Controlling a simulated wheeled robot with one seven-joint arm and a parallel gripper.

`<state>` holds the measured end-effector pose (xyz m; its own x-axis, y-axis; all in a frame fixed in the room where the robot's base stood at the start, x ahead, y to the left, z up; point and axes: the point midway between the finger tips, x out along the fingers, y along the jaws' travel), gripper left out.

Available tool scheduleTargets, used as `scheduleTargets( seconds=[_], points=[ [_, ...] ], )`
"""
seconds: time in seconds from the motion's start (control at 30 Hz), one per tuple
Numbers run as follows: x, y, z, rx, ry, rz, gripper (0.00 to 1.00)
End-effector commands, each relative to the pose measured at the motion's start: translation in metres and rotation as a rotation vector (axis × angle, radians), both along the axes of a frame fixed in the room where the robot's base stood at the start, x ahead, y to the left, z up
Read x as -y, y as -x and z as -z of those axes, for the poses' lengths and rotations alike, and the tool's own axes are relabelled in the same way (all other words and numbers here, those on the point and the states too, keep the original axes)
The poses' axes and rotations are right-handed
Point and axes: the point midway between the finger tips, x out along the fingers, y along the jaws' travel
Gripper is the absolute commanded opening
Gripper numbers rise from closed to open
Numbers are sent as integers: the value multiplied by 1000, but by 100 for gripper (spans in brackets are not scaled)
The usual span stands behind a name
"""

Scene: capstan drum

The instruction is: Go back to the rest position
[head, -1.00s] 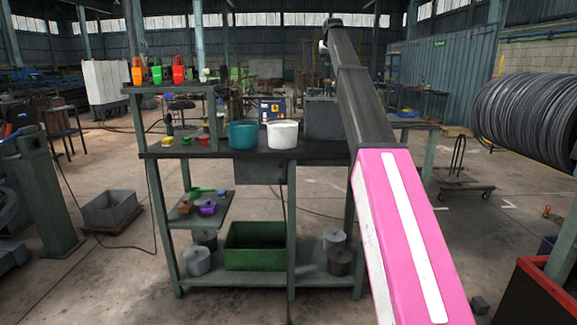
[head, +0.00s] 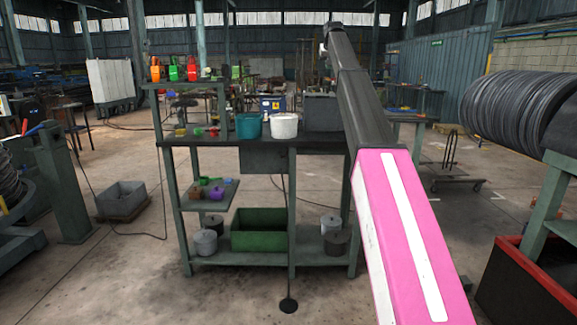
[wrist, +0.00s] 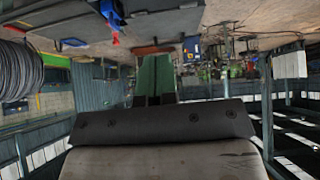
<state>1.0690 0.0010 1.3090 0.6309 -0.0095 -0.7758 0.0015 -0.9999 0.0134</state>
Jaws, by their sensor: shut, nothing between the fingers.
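My arm runs up the right half of the head view, a pink link with a white stripe below and a dark link above. My gripper's fingers are not clear in the head view. In the wrist view, which looks upside down, the grey gripper body fills the bottom, and the short dark fingers (wrist: 154,100) stand together just beyond it, with nothing held. The workbench (head: 215,140) stands ahead. A teal bucket (head: 248,127) and a white bucket (head: 284,127) stand on its top.
Red and green padlocks (head: 173,70) stand on the bench's raised shelf. A green crate (head: 259,240) and grey cylinders (head: 205,242) sit below. A grey bin (head: 121,200) is left, a red-edged container (head: 535,275) and a cable coil (head: 515,110) right.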

Motion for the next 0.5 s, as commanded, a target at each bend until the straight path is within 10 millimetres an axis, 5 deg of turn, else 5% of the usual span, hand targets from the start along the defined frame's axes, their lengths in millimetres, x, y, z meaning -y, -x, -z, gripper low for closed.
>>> scheduleTargets(
  seconds=[0.27,0.5],
  points=[
    [0,13,51,-30,-1,0,0],
    [0,32,123,-74,-1,0,0]
  ],
)
